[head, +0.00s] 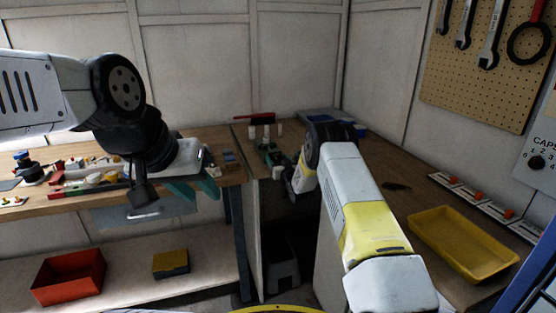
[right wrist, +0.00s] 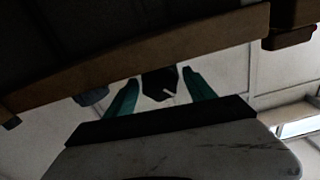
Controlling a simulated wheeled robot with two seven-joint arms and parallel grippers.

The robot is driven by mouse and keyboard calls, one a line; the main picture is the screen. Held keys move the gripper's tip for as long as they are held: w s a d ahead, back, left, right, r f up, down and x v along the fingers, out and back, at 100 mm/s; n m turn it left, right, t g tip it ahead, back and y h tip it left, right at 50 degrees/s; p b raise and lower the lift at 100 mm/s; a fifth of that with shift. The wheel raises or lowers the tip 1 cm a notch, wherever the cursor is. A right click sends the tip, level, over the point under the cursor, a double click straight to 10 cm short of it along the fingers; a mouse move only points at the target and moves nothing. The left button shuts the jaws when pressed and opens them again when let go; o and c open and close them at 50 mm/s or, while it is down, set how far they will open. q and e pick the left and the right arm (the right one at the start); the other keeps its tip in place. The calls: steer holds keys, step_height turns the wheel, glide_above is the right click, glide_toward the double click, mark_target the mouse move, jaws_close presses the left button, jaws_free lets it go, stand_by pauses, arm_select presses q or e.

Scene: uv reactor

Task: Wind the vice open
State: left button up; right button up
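A small green vice (head: 271,155) appears to stand at the front edge of the bench near the corner in the head view. My right arm partly covers that area, and I cannot make out the vice's handle there. In the right wrist view my right gripper (right wrist: 160,77) has its two teal fingers apart. A dark block with a small pale bar (right wrist: 160,84) shows between them, by the bench edge; I cannot tell whether it is part of the vice or touched. My left gripper (head: 195,190) is open and empty, in front of the left bench.
The left bench (head: 226,174) carries several small parts and tools. A red bin (head: 68,277) and a yellow box (head: 171,263) sit on the shelf below. A yellow tray (head: 462,244) lies on the right bench. Wrenches hang on a pegboard (head: 475,85).

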steer(key=c, duration=1.1)
steer(key=shift+n, duration=0.3)
steer(key=n, duration=0.3)
steer(key=shift+n, duration=1.6)
steer(key=o, duration=1.4)
steer(key=shift+c, duration=0.2)
steer(key=shift+f, duration=0.15)
